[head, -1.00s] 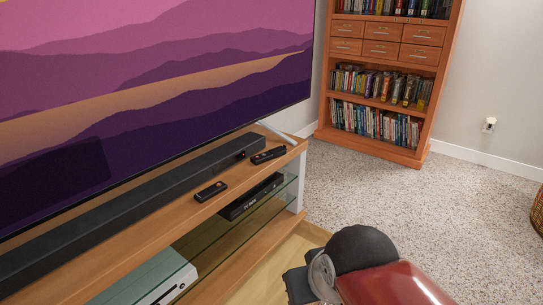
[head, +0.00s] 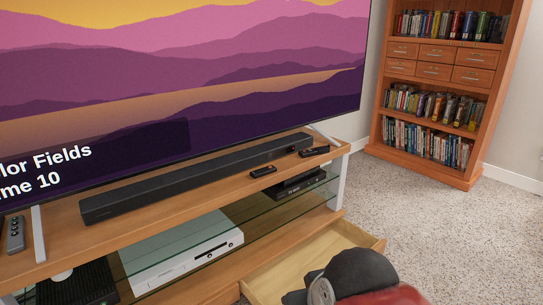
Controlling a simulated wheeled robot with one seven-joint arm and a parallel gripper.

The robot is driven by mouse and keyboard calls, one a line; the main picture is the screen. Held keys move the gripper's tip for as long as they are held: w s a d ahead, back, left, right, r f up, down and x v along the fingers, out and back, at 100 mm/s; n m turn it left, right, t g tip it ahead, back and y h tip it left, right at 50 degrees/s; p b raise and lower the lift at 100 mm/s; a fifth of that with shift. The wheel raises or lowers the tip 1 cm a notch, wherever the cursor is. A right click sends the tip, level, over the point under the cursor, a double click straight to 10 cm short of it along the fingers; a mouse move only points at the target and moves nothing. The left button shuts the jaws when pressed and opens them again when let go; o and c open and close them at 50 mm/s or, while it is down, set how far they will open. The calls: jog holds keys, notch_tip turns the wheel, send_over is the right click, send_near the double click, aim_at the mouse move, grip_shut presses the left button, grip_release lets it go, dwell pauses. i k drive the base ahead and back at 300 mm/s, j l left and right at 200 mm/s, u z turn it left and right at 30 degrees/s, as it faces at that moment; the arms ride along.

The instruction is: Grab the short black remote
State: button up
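A short black remote (head: 263,171) lies on the wooden top of the TV stand (head: 180,192), in front of the black soundbar. A longer black remote (head: 314,152) lies farther right, near the right end of the stand top. A grey remote with round buttons (head: 15,234) is at the far left edge of the picture. Part of my arm, red and black, shows at the bottom right. My gripper is not visible, so its state and its distance from the remotes do not show.
The soundbar (head: 200,178) runs below the large TV (head: 200,85). Glass shelves hold a white console (head: 185,255) and a black box (head: 298,184). A drawer (head: 330,245) stands open low at the front. Carpet (head: 430,215) is clear toward the bookcase (head: 440,100).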

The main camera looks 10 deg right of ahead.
aim_at(314, 152)
jog(key=i+l+u, duration=0.15)
jog(key=l+u, duration=0.25)
jog(key=i+l+u, duration=0.1)
jog(key=l+u, duration=0.7)
jog(key=l, duration=1.05)
jog(key=i+l, duration=0.15)
jog(key=l, duration=1.95)
jog(key=i, duration=0.05)
